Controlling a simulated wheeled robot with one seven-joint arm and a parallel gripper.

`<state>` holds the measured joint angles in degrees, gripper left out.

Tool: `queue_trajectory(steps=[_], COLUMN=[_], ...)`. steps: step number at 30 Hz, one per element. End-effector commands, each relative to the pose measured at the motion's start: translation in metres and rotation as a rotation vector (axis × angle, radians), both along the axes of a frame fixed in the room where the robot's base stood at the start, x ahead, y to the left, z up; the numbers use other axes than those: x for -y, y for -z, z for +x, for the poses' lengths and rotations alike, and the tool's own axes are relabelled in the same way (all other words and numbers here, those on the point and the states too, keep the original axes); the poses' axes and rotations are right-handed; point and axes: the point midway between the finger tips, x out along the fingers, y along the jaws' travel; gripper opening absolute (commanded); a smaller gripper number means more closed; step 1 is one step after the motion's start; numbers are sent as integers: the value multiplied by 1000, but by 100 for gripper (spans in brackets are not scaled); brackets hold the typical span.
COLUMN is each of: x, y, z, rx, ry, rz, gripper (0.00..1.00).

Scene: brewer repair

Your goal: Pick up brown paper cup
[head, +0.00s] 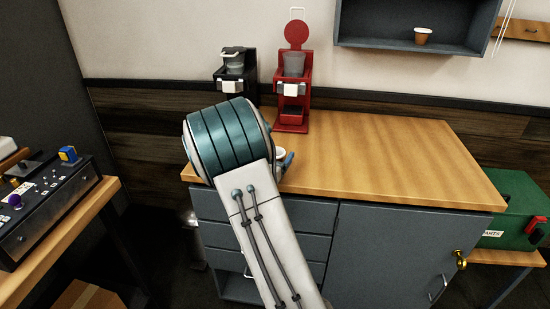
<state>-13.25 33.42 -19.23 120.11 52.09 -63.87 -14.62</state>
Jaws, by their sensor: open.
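A small brown cup (422,37) with a pale rim stands upright in the grey wall shelf at the upper right. My arm reaches up from the bottom middle, and its thick teal joint covers the left part of the wooden counter. My gripper is hidden behind this joint, far to the left of and below the brown cup. A small white round rim (280,153) shows just right of the joint, with a blue piece beside it; I cannot tell what either belongs to.
A red brewer (292,90) and a black brewer (236,70) stand at the counter's back. The wooden counter (390,150) is clear on its right. The grey shelf (375,38) is open at the front. A green case (510,205) stands right; a control box (45,215) stands left.

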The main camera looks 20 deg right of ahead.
Motion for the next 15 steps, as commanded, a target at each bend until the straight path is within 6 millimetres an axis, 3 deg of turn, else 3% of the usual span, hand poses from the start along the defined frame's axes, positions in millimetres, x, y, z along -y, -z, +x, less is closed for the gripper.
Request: queue_trajectory(steps=[4, 12, 13, 15], x=[14, 17, 16, 16], y=[-1, 0, 0, 0], z=[12, 15, 15, 15], rx=[-1, 0, 0, 0], ry=[1, 0, 0, 0], rz=[1, 0, 0, 0], gripper=[80, 80, 77, 58])
